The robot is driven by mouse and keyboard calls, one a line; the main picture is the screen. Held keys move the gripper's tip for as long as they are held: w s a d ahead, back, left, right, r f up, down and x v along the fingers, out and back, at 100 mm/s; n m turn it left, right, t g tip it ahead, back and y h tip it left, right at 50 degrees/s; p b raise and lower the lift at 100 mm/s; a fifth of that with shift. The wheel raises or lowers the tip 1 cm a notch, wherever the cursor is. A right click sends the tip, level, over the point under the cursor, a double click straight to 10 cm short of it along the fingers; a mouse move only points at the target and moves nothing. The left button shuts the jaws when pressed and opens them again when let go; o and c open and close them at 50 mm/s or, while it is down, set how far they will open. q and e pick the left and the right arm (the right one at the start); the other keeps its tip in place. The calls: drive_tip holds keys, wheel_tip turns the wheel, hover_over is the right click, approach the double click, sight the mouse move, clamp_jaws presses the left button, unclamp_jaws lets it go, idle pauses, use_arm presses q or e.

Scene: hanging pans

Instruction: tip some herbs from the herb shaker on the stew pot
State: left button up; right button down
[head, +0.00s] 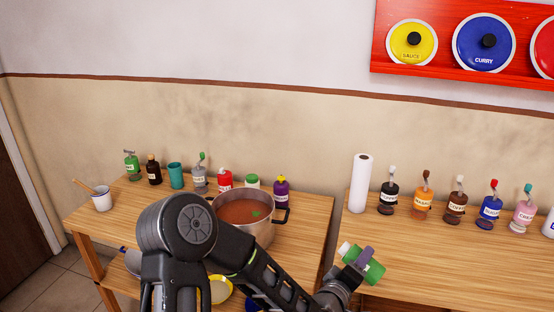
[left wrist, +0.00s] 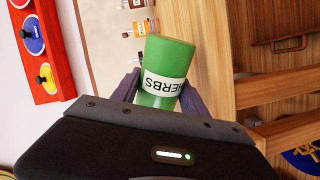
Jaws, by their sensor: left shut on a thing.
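The green herb shaker (head: 376,272) is held tilted, nearly on its side, over the gap and left edge of the right-hand table. Its white "HERBS" label shows in the left wrist view, where the shaker (left wrist: 165,65) sits between the fingers. My left gripper (head: 358,260) is shut on it. The stew pot (head: 262,232) stands on the left table, to the left of the shaker and apart from it. It holds brown-red stew with a small green patch on top. My arm hides part of the pot's lower left. My right gripper is not in view.
Several bottles, a red jar (head: 225,180) and a purple bottle (head: 281,190) stand behind the pot. A paper roll (head: 359,183) and a row of pump bottles (head: 425,200) line the right table. Its front part is clear.

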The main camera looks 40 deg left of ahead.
use_arm(q)
drive_tip(key=w+a+r+m+y, duration=0.1)
drive_tip(key=a+r+m+y, duration=0.1)
drive_tip(key=a+r, duration=0.4)
drive_tip(key=w+a+r+m+y+p, duration=0.1)
drive_tip(key=a+r+m+y, duration=0.2)
drive_tip(key=a, duration=1)
drive_tip(key=w+a+r+m+y+p, duration=0.1)
drive_tip(key=a+r+m+y, duration=0.1)
drive_tip(key=a+r, duration=0.8)
drive_tip(key=shift+w+a+m+y, duration=0.15)
drive_tip(key=shift+w+m+y, duration=0.25)
drive_tip(key=shift+m, duration=0.4)
drive_tip(key=s+d+f+m+h, duration=0.1)
drive_tip(key=d+f+h, duration=0.1)
drive_tip(key=d+f, duration=0.3)
drive_tip(key=s+d+f+m+t+h, duration=0.1)
drive_tip(key=d+f, duration=0.5)
drive_tip(key=d, duration=0.8)
drive_tip(key=s+d+f+m+h, duration=0.2)
drive_tip(key=d+f+m+h, duration=0.1)
drive_tip(key=d, duration=0.7)
wheel_tip(320, 180, down, 2)
drive_tip(key=shift+f+t+h, duration=0.25)
drive_tip(key=shift+t+h, duration=0.05)
drive_tip(key=shift+h, duration=0.6)
drive_tip(key=shift+d, duration=0.2)
